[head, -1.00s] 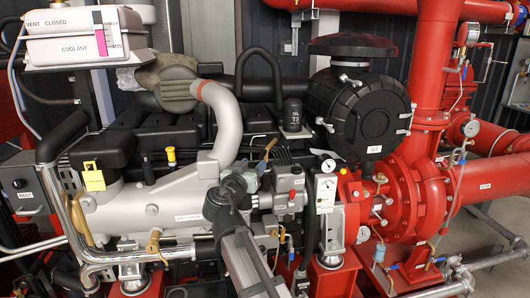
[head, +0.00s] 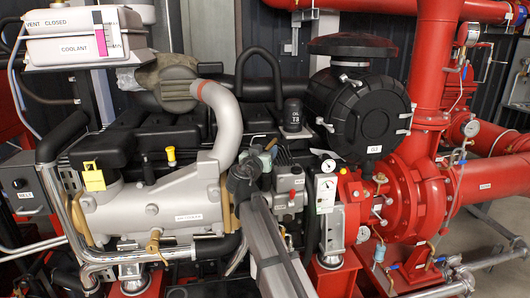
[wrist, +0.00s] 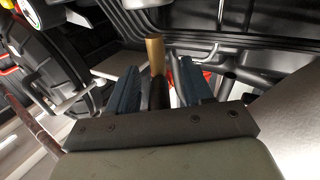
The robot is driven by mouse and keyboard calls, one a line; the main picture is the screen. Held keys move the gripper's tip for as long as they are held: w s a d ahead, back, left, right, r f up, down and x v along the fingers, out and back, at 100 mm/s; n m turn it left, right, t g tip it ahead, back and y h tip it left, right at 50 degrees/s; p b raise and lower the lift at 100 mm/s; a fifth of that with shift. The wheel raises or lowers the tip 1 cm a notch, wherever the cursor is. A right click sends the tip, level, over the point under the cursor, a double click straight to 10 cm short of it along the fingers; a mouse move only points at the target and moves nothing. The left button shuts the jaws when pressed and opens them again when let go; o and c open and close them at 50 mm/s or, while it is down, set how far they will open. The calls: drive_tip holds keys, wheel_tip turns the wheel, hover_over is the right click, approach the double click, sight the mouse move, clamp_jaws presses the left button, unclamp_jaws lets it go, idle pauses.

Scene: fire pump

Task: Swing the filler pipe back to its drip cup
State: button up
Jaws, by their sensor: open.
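My gripper (wrist: 158,82) shows in the wrist view with its two blue fingers apart. A tan, brass-coloured rod end (wrist: 155,55) on a dark stem stands in the gap between them; I cannot tell whether either finger touches it. It may be part of the filler pipe, but I cannot be sure. In the head view my gripper (head: 261,158) is at the front of the engine, left of the small grey unit with the red knob. My wrist and arm hide what is behind them. I cannot make out the drip cup in either view.
The grey unit with the red knob (head: 292,193) and a white gauge panel (head: 326,192) stand close to the right of my gripper. A silver manifold (head: 160,207) lies to the left. The round black air filter housing (head: 358,115) and red pump (head: 418,205) are farther right.

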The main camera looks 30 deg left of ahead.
clamp_jaws()
idle(0.4)
